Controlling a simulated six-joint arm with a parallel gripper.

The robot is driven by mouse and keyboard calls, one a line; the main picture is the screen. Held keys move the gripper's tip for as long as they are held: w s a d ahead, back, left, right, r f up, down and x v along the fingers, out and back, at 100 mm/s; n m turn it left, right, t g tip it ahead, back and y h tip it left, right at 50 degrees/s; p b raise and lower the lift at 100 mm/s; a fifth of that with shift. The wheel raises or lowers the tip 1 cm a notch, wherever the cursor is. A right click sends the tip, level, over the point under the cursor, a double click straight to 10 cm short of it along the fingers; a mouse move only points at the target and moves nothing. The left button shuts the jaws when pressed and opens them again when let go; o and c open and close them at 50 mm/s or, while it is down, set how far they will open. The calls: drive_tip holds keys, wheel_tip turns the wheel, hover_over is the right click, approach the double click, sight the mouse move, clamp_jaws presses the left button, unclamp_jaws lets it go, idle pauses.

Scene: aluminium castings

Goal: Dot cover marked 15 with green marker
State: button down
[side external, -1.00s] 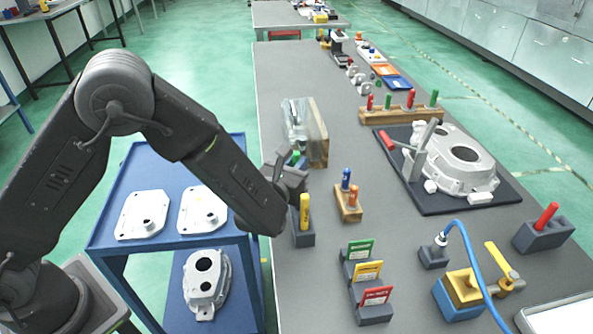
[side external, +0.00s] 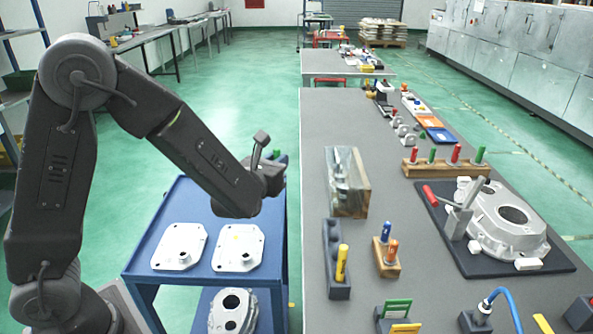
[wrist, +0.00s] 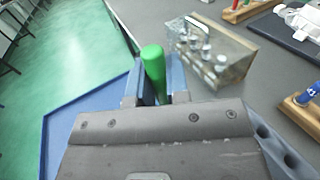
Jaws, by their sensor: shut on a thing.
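My gripper (side external: 268,172) is shut on a green marker (wrist: 153,72), which stands between the two blue fingers in the wrist view. In the side view my gripper is raised above the right back part of the blue cart. Two pale metal covers lie flat on the cart top: a left cover (side external: 180,247) and a right cover (side external: 239,248). Each has a round boss. Their number marks are too small to read. My gripper is above and behind the right cover, apart from it. The marker's tip is hidden in the wrist view.
A dark marker block (side external: 336,262) holding a yellow marker (side external: 342,264) stands at the bench's left edge. Near it are a clear-fronted wooden box (side external: 347,185) and a wooden block (side external: 387,262) with blue and orange markers. A casting (side external: 505,222) sits on a dark mat.

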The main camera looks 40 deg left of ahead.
drive_tip(key=s+a+f+n+g+y, duration=0.2)
drive_tip(key=s+a+n+g+y, duration=0.15)
drive_tip(key=a, duration=0.35)
drive_tip(key=s+a+f+n+g+y, duration=0.25)
drive_tip(key=a+n+g+y, duration=0.2)
drive_tip(key=a, duration=0.25)
drive_tip(key=s+a+f+n+g+y, duration=0.1)
drive_tip(key=s+a+f+n+g, duration=0.1)
drive_tip(key=s+a+n+g, duration=0.3)
drive_tip(key=s+a+f+n+g+y, duration=0.1)
drive_tip(key=s+a+f+n+g, duration=0.15)
drive_tip(key=s+g, duration=0.5)
drive_tip(key=shift+t, duration=0.45)
drive_tip(key=shift+s+a+f, duration=0.1)
drive_tip(key=shift+a+f, duration=0.05)
drive_tip(key=shift+f, duration=1.05)
drive_tip(key=shift+s+a+f, duration=0.1)
drive_tip(key=shift+f, duration=1.1)
drive_tip(key=shift+f, duration=0.65)
wheel_tip(320, 180, up, 7)
